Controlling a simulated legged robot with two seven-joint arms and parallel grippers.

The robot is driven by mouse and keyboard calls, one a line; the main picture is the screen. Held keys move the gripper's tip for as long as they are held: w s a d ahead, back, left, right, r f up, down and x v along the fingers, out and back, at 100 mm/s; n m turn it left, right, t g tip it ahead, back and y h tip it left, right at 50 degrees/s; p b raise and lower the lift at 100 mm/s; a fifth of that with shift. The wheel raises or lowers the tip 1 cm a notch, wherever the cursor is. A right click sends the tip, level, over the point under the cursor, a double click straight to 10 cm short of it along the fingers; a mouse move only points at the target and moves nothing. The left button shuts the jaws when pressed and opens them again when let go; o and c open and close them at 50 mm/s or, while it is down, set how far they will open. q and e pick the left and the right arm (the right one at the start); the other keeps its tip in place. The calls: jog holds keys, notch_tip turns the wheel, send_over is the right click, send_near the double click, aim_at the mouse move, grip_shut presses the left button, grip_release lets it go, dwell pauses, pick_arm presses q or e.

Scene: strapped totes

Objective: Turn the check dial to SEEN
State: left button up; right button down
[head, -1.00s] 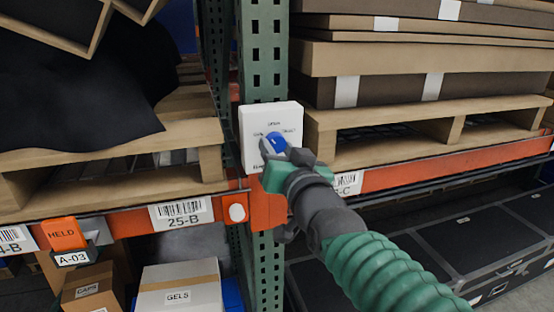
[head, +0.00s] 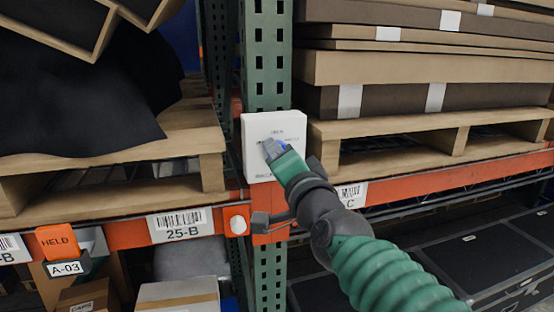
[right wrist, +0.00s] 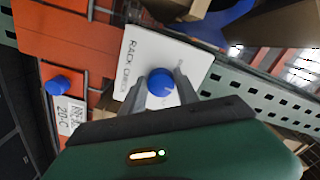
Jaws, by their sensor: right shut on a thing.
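The check dial is a round blue knob on a white panel (head: 256,128) fixed to the green rack upright. In the right wrist view the dial (right wrist: 160,81) sits between my two grey fingers, on the panel (right wrist: 139,62) that reads "RACK CHECK". My right gripper (head: 273,149) is shut on the dial, with its fingers (right wrist: 161,92) on either side. The panel's small words are partly covered, and I cannot tell which one the dial points to. My left gripper is not in view.
An orange beam (head: 415,180) runs below the panel, with a 25-B label (head: 180,224) and a white round knob (head: 238,225) on it. Pallets with cartons (head: 425,70) stand close on the right. A pallet with black cloth (head: 90,90) stands on the left.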

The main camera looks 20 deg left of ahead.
dwell(0.3)
jog(key=c, duration=1.3)
grip_release()
jog(key=o, duration=0.4)
jog(key=shift+d, duration=0.2)
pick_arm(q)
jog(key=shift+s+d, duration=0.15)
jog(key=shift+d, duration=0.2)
pick_arm(e)
jog(key=shift+s+d, duration=0.1)
jog(key=shift+d, duration=0.1)
